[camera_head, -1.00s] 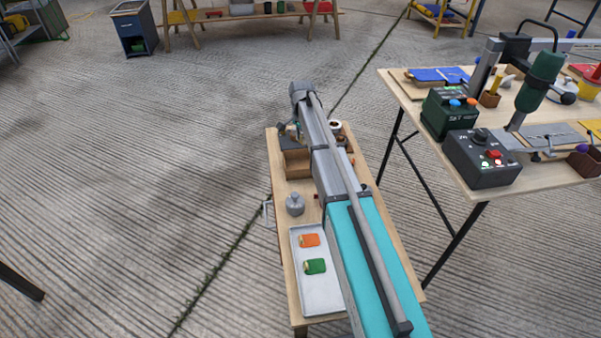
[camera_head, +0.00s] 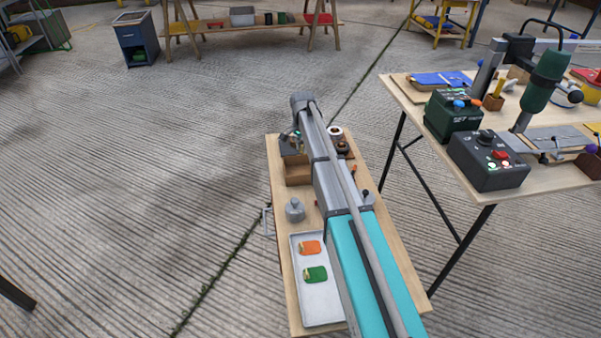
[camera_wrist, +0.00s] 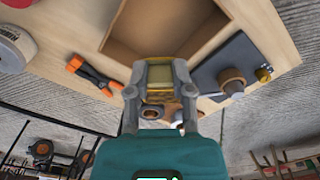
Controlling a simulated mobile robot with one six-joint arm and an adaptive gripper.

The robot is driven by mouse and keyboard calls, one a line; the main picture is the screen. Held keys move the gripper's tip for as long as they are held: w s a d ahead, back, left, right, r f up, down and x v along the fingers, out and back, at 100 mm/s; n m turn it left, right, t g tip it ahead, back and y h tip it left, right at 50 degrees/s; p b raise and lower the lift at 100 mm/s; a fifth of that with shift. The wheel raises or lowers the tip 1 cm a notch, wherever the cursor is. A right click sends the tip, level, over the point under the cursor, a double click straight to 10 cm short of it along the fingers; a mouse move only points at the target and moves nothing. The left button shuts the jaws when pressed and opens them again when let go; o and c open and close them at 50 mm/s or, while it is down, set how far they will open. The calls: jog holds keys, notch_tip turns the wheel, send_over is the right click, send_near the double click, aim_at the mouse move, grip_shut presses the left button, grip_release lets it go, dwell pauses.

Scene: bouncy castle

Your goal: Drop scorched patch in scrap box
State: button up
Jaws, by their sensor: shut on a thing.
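In the wrist view my gripper (camera_wrist: 160,78) is closed on a small flat yellowish-grey piece (camera_wrist: 160,74), which I take to be the scorched patch. Scorch marks cannot be made out. An open, empty-looking wooden box (camera_wrist: 122,22), which I take to be the scrap box, lies just beyond the fingertips, toward the top of the view. In the head view the box (camera_head: 298,178) stands on the small wooden table, left of my arm. My arm hides the gripper and the patch there.
A white tray (camera_head: 318,300) holds an orange roll (camera_head: 310,248) and a green roll (camera_head: 316,274). A grey weight-like object (camera_head: 295,210) stands near it. Orange-handled snips (camera_wrist: 92,76) lie beside the box. A second table (camera_head: 460,210) with control boxes stands to the right.

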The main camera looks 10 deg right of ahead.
aim_at(302, 159)
jog(key=shift+f, duration=0.2)
jog(key=shift+f+b, duration=2.8)
jog(key=shift+b, duration=0.15)
jog(key=o, duration=0.9)
